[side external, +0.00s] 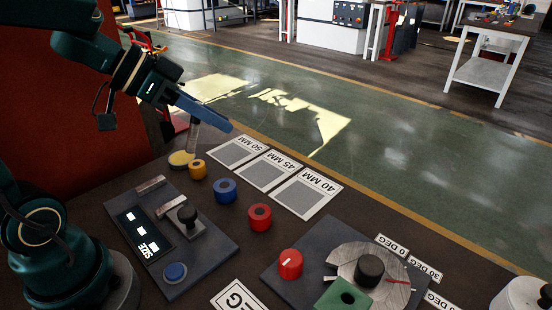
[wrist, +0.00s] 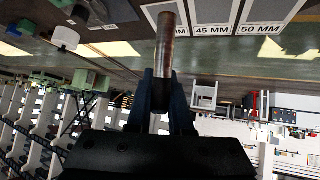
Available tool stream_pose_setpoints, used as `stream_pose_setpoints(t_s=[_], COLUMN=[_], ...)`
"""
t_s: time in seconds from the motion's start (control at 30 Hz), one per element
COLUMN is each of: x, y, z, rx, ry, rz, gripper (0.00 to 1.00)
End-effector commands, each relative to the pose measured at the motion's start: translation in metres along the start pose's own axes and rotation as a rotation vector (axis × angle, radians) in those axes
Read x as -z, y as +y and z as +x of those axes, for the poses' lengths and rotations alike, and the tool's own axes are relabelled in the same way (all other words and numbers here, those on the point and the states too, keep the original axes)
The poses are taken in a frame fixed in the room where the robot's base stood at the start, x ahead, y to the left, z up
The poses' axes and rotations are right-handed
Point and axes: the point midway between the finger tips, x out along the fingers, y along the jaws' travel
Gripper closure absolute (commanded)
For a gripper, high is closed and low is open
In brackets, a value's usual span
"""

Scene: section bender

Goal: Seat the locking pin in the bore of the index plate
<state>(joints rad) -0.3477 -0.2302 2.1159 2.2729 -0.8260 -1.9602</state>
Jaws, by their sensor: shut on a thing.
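My gripper (side external: 208,113) is at the upper left of the side view, over the table's far left edge area. It is shut on the locking pin (side external: 194,136), a grey metal rod that hangs down from the fingers above a yellow disc. In the wrist view the pin (wrist: 165,42) shows with a brownish sheen, gripped between the dark fingers (wrist: 163,84). The index plate (side external: 398,268) is a round silver disc at the lower right of the side view, well apart from my gripper. A black knob stands on it. I cannot make out its bore.
The yellow disc (side external: 181,159) lies below the pin. A SIZE panel (side external: 146,235), red knob (side external: 290,264) and green block (side external: 335,300) stand nearby. Flat label cards (side external: 304,194) lie behind.

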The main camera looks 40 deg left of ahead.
Motion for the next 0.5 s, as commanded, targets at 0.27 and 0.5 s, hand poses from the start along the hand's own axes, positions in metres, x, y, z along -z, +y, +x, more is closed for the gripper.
stream_pose_setpoints(t_s=[0.27, 0.5], x=[0.0, -0.0006], y=[-0.0003, -0.0006], z=[0.0001, 0.0001], rx=[-0.001, -0.009], ry=[0.0, 0.021], rz=[0.0, 0.014], gripper=[1.0, 1.0])
